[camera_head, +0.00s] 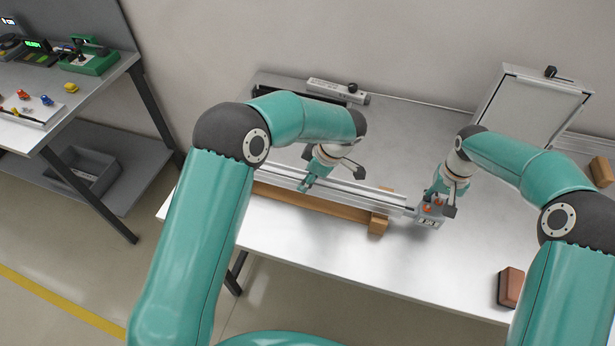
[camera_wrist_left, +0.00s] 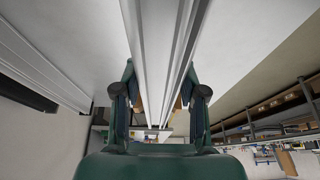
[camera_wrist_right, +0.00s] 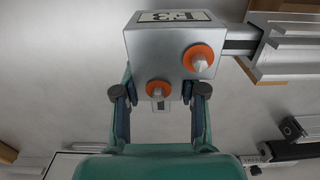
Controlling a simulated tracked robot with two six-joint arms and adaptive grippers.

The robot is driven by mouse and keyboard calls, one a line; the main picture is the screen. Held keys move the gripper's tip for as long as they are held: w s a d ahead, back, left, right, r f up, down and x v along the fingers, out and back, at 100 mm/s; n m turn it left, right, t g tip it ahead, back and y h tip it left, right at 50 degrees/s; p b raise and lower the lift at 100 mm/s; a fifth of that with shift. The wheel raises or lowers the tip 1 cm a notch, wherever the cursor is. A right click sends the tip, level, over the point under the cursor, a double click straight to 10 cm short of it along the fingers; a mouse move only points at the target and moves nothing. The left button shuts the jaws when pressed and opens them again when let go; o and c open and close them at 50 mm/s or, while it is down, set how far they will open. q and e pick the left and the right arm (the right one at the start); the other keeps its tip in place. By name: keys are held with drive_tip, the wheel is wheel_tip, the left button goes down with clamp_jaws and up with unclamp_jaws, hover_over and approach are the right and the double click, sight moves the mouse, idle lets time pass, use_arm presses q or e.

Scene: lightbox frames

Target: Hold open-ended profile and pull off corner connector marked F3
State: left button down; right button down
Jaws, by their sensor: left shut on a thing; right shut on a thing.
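The silver open-ended profile (camera_head: 350,188) lies across the workbench on wooden bars. My left gripper (camera_head: 308,184) is shut around it left of its middle; in the left wrist view the profile (camera_wrist_left: 158,50) runs between the fingers. The corner connector (camera_head: 431,214) is a grey block at the profile's right end. In the right wrist view the connector (camera_wrist_right: 160,48) bears the label F3 and two orange-ringed screws. A dark tongue (camera_wrist_right: 238,44) bridges a short gap between block and profile; whether its tip is still inside is hidden. My right gripper (camera_wrist_right: 160,110) is shut on the connector.
A wooden bar (camera_head: 310,207) and a wooden block (camera_head: 378,224) are under the profile. A silver piece with a black knob (camera_head: 337,91) lies at the back. A framed panel (camera_head: 532,105) stands back right. A reddish-brown block (camera_head: 510,288) sits front right. The front bench is mostly clear.

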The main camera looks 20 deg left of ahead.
drive_tip(key=shift+d, duration=2.15)
drive_tip(key=shift+r, duration=0.1)
drive_tip(key=shift+r, duration=1.95)
use_arm(q)
drive_tip(key=c, duration=0.6)
unclamp_jaws()
